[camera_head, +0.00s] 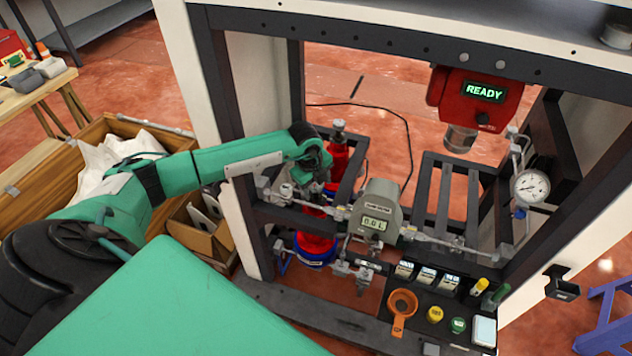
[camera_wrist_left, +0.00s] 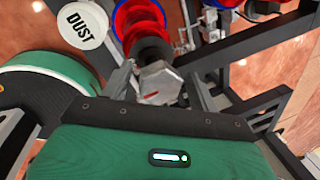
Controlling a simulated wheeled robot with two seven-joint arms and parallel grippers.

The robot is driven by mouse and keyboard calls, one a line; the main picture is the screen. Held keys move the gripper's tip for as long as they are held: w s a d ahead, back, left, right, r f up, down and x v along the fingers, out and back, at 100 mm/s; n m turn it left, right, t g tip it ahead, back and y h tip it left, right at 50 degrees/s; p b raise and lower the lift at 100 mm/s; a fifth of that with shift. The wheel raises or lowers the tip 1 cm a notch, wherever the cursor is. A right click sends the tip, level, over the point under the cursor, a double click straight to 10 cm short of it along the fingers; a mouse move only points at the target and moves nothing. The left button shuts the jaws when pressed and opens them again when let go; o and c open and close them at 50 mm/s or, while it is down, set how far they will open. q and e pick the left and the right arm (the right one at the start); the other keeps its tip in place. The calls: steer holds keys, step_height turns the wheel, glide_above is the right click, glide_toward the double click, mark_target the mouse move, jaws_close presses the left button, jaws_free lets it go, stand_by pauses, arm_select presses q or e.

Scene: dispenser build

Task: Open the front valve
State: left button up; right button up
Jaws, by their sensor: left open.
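My left gripper (camera_head: 318,188) reaches in from the left to the front pipe run of the dispenser frame. In the left wrist view its open fingers (camera_wrist_left: 160,90) stand on either side of a grey metal fitting (camera_wrist_left: 160,82) with a small red mark; I cannot tell whether they touch it. The pipe run (camera_head: 440,240) carries a grey flow meter (camera_head: 375,212) reading about 0.0, just right of the gripper. A small metal fitting (camera_head: 286,190) sits left of the gripper. Which fitting is the front valve is not clear, as the gripper hides part of the pipe. My right gripper is not in view.
A red cylinder (camera_head: 338,158) stands behind the gripper, with red and blue parts (camera_head: 316,248) below. A red READY unit (camera_head: 483,95) hangs above right, near a pressure gauge (camera_head: 531,187). A "DUST" lid (camera_wrist_left: 82,25) is left.

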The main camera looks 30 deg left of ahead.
arm_select(q)
steer(key=c, duration=0.9)
steer(key=shift+r+n+p, duration=0.1)
steer(key=shift+n+p, duration=0.5)
steer(key=shift+n, duration=0.4)
steer(key=shift+n+y, duration=0.3)
steer(key=shift+n, duration=0.5)
steer(key=shift+n+p, duration=0.7)
steer(key=shift+n+y, duration=0.4)
steer(key=shift+n, duration=0.6)
steer(key=shift+p, duration=0.3)
